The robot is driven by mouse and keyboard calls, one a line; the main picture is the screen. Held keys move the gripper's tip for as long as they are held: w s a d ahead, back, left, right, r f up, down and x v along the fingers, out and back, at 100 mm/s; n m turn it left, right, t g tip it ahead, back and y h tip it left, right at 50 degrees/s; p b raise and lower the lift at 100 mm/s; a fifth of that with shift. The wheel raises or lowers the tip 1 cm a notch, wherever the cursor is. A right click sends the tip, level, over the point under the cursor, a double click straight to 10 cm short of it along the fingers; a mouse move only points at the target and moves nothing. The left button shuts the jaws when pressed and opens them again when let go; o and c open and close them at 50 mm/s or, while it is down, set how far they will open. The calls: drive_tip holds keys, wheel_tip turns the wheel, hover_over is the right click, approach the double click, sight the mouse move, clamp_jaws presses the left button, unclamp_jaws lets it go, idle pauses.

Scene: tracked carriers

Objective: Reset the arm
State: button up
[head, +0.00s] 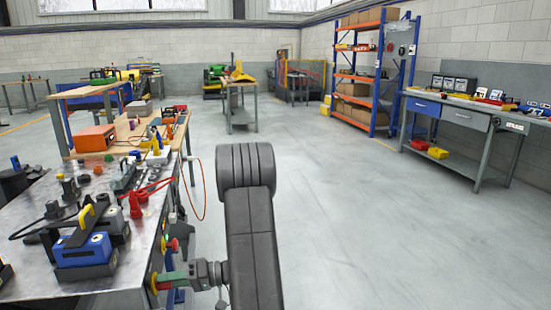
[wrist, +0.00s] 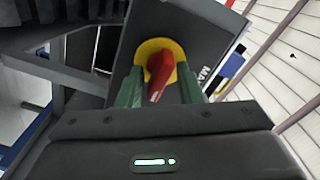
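My gripper (head: 168,281) is at the front side of the metal workbench in the head view, low and left of my dark arm. In the wrist view its two green fingers (wrist: 161,90) stand apart, one on each side of a red switch handle (wrist: 160,74). The handle sits on a round yellow plate (wrist: 150,46) fixed to a dark panel (wrist: 208,32). Gaps show between the fingers and the handle, so the gripper looks open. Whether a fingertip touches the yellow plate cannot be told. The yellow edge also shows in the head view (head: 154,284).
The metal workbench (head: 105,215) at left carries several tools and devices, including a blue and black unit (head: 84,255). Another bench (head: 160,128) stands behind it. Blue and orange shelving (head: 372,75) and a grey bench (head: 470,120) stand at right. The floor in the middle is clear.

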drive_tip(key=shift+r+n+p, duration=0.1)
drive_tip(key=shift+n+p, duration=0.2)
drive_tip(key=shift+n, duration=1.6)
